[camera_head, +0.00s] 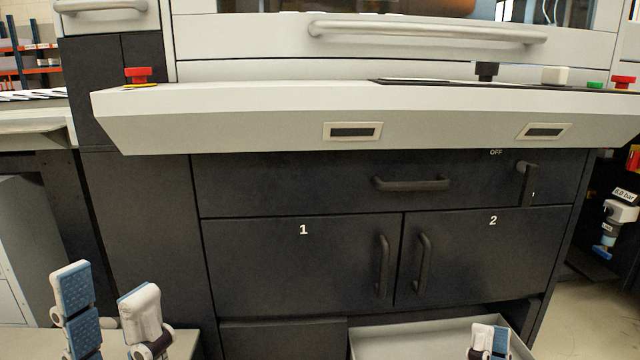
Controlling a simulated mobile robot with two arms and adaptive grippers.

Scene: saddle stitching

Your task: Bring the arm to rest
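My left gripper (110,310) is at the lower left, with blue-padded, pale fingers pointing up. A clear gap shows between its fingers, and nothing is between them. My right gripper (489,340) shows only by its fingertips at the bottom edge, in front of or over a light grey open tray or drawer (395,338). Its fingertips are close together, and I cannot tell whether they touch or hold anything. Both arms are out of view below the frame.
A dark machine cabinet has doors 1 (300,265) and 2 (490,250), both shut, with a drawer handle (411,184) above. A pale console ledge (250,115) juts out over them. Red buttons (138,75) sit on top. Floor shows at the right.

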